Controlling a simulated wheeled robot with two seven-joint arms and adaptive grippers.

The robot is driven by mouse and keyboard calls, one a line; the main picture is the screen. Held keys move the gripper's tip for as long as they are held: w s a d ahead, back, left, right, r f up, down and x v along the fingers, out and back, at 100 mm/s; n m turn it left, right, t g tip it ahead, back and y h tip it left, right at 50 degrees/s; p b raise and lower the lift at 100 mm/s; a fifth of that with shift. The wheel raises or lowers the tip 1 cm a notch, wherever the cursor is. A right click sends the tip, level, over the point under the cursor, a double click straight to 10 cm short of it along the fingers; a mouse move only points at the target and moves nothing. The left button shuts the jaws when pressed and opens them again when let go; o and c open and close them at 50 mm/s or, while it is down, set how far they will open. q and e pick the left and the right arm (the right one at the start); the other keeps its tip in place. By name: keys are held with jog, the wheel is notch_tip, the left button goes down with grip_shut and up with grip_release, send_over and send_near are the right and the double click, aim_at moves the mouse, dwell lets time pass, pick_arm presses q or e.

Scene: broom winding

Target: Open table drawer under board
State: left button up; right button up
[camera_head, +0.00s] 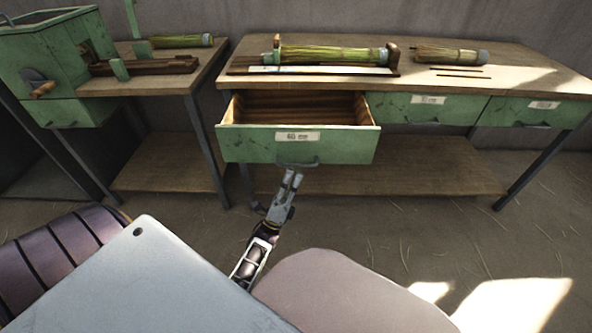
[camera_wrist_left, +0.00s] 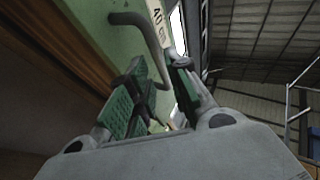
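The table drawer (camera_head: 248,149) under the board with the straw bundle is green-fronted and pulled well out. Its brown wooden inside shows and looks empty. My left gripper (camera_head: 293,175) is at the drawer's bar handle (camera_head: 297,164), low on the front. In the left wrist view the handle (camera_wrist_left: 135,20) runs down between the drawn-in fingers (camera_wrist_left: 160,80) of my left gripper, which look shut on it. The exact contact is partly hidden. My right gripper is not in view.
The workbench (camera_head: 520,78) carries the board (camera_head: 315,71) with a straw bundle (camera_head: 335,53) and another bundle (camera_head: 450,55). Two closed drawers, a middle one (camera_head: 395,106) and a right one (camera_head: 510,112), are beside the open one. A green machine (camera_head: 60,55) stands at left. Floor is clear at right.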

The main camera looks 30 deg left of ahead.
pick_arm(q)
jog(key=v, duration=0.7)
jog(key=shift+f, duration=0.25)
jog(key=shift+s, duration=0.1)
